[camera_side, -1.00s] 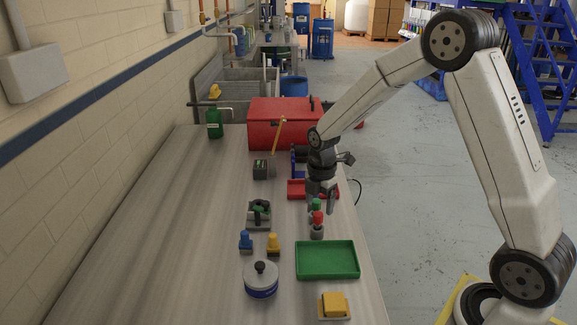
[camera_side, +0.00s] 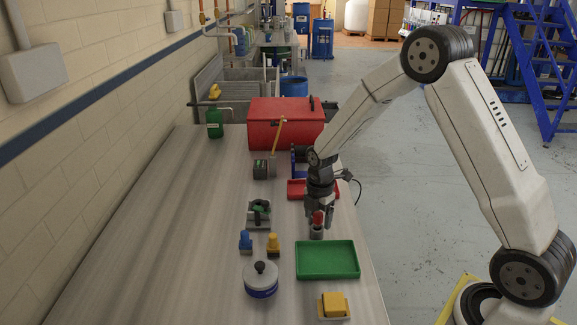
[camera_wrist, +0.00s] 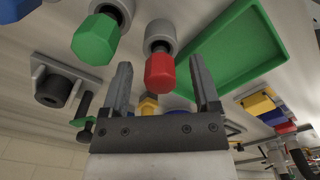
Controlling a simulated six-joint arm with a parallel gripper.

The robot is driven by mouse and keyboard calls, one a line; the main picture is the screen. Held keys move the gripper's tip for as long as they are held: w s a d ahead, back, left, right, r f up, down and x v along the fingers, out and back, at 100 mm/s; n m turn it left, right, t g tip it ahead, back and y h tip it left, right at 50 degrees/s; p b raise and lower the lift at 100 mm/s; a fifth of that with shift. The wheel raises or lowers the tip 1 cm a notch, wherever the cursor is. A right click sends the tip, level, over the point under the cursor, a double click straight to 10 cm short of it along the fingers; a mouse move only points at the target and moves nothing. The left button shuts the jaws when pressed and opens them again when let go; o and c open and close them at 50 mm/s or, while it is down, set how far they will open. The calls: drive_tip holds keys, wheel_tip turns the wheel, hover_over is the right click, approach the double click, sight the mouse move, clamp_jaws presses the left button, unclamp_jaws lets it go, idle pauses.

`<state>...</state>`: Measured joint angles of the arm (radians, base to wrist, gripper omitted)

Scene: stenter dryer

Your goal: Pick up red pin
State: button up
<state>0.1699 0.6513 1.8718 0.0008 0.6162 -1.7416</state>
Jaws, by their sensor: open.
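The red pin (camera_side: 318,217) stands upright in a grey round holder (camera_side: 316,233) on the bench, just left of the green tray's far edge. In the wrist view the red pin (camera_wrist: 160,72) shows as a red hexagonal head between my two fingers, nearer the right one. My gripper (camera_side: 318,222) is pointed down, open, with its fingers around or close beside the pin's head; contact is not visible. In the wrist view my gripper (camera_wrist: 162,85) holds nothing. A green pin (camera_wrist: 97,40) in its own grey holder is beside the left finger; in the side view my gripper hides it.
A green tray (camera_side: 327,275) lies just in front of the pin. Blue (camera_side: 245,241) and yellow (camera_side: 272,244) pegs and a lidded pot (camera_side: 261,284) stand to the left. A red tray (camera_side: 298,195) and red toolbox (camera_side: 285,125) are behind. The bench's left side is clear.

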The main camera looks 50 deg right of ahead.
sight(319, 213)
clamp_jaws()
drive_tip(key=shift+r, duration=0.1)
drive_tip(key=shift+r, duration=0.4)
wheel_tip(319, 213, up, 2)
drive_tip(key=shift+s+r, duration=0.15)
drive_tip(key=shift+r, duration=0.1)
drive_tip(key=s+a+r, duration=0.2)
drive_tip(key=s+r, duration=0.7)
drive_tip(key=s, duration=0.4)
drive_tip(key=shift+s+r, duration=0.25)
drive_tip(key=shift+s, duration=0.05)
idle(0.4)
